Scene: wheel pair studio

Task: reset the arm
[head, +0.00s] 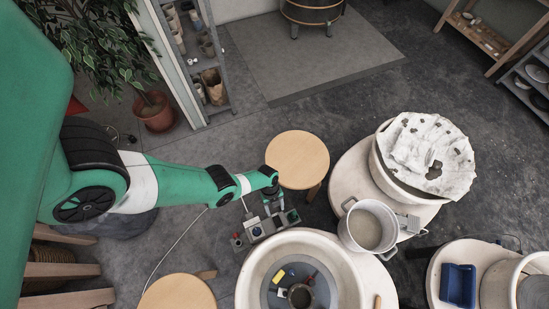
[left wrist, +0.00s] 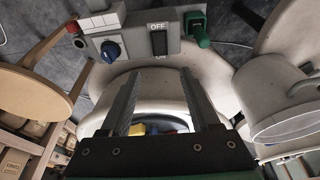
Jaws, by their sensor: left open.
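My left arm comes in from the left in the head view. Its gripper (head: 274,207) is over the grey control box (head: 255,231) beside the wheel basin. In the left wrist view the two fingers of my left gripper (left wrist: 162,85) stand apart with nothing between them. Beyond them the control box shows a black OFF/ON rocker switch (left wrist: 159,40), a blue knob (left wrist: 110,50), a green handle (left wrist: 196,27) and a red button (left wrist: 72,27). I cannot tell whether the gripper touches the box. My right gripper is not in view.
The wheel basin (head: 249,290) holds a dark pot (head: 300,296) and small tools. A metal pot (head: 366,230) stands to its right, near a sheet-covered second wheel (head: 428,160). Round wooden stools (head: 297,158) stand above and below left. Grey floor lies open at upper right.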

